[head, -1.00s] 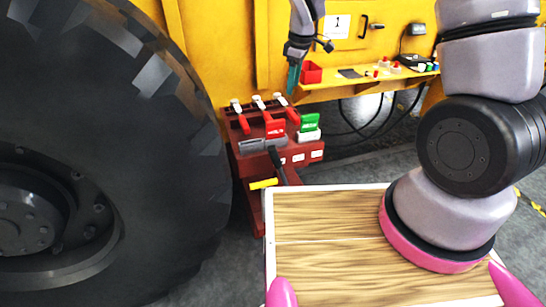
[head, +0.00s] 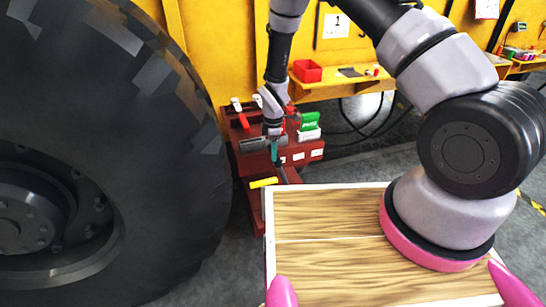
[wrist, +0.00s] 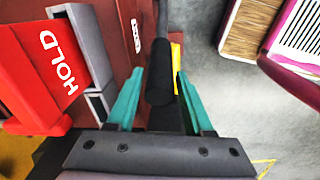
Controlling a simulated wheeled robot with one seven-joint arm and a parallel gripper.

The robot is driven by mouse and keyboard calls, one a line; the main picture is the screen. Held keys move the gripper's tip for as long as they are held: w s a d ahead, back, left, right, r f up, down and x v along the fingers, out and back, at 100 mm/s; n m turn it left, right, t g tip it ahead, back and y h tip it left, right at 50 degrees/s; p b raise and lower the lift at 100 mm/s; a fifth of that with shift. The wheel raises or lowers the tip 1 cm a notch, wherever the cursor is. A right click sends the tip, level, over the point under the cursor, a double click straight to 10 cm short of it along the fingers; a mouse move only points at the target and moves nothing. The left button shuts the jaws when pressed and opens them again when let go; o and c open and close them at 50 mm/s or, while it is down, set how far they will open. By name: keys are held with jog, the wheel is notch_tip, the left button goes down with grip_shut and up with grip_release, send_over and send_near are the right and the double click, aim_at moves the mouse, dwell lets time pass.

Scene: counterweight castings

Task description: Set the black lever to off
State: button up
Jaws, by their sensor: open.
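The black lever (wrist: 159,75) shows in the wrist view as a dark rounded grip between the two teal fingers of my gripper (wrist: 160,105). The fingers are open, with a finger on each side of the lever. Whether either finger touches it I cannot tell. In the head view my gripper (head: 275,150) points down over the front of the dark red control stand (head: 305,150), and the lever (head: 282,173) shows just below it, partly hidden. A yellow bar (head: 263,183) sits low at the stand's front left.
A red HOLD block (wrist: 45,70) stands left of my gripper in the wrist view. A green block (head: 309,121) and red-and-white levers (head: 239,112) are on the stand. A huge tyre (head: 150,150) stands at the left. A red bin (head: 307,70) sits on the yellow shelf behind.

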jog(key=shift+w+f, duration=0.1)
jog(key=shift+f, duration=1.45)
jog(key=shift+c, duration=0.4)
grip_shut()
